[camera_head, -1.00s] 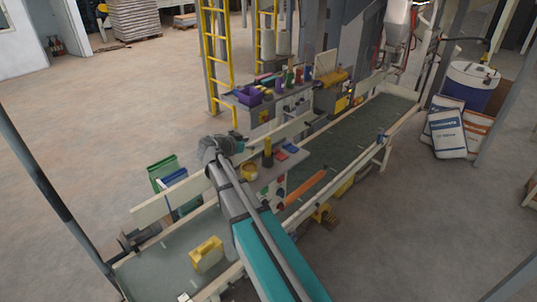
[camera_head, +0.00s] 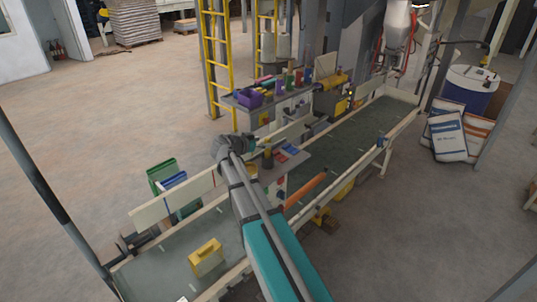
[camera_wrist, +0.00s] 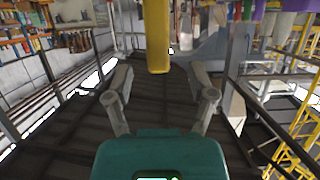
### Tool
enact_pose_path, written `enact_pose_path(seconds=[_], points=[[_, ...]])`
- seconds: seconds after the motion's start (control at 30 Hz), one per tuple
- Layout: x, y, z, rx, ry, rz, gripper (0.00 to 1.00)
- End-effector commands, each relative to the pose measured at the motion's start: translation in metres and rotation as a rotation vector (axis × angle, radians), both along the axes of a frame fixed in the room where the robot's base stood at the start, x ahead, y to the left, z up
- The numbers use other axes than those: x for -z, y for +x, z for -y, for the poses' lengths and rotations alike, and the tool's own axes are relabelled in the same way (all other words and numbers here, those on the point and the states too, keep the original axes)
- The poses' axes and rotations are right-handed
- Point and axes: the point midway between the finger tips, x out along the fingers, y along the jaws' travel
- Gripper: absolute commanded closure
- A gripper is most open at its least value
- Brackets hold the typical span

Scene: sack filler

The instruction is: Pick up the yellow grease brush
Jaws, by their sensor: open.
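A yellow upright piece, likely the handle of the yellow grease brush (camera_head: 267,158), stands on the small grey shelf beside the conveyor in the head view. In the wrist view a yellow bar (camera_wrist: 157,35) comes in from the top centre, in line with the gap between my fingers. My gripper (camera_wrist: 159,76) is open, with a finger on either side of that gap and nothing clamped. In the head view my gripper (camera_head: 251,144) is at the left edge of the small shelf, close to the yellow piece. The brush's lower end is not clear.
Red and blue items (camera_head: 290,150) lie on the small shelf (camera_head: 298,163). A yellow box-like item (camera_head: 206,256) stands on the near conveyor. A bench behind holds a purple bin (camera_head: 249,98) and several bottles. White guard boards line the belt.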

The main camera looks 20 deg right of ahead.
Motion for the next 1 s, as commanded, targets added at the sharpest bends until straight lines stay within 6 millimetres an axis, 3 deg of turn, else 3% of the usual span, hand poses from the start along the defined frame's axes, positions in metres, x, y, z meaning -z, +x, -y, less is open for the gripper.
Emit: enact_pose_path(seconds=[0.3, 0.9, 0.93, 1.0], points=[[0.013, 0.011, 0.029, 0.0, 0.001, 0.0, 0.29], [0.013, 0.011, 0.031, -0.001, 0.0, 0.0, 0.29], [0.013, 0.011, 0.031, -0.001, 0.0, 0.0, 0.3], [0.013, 0.011, 0.031, -0.001, 0.0, 0.0, 0.43]])
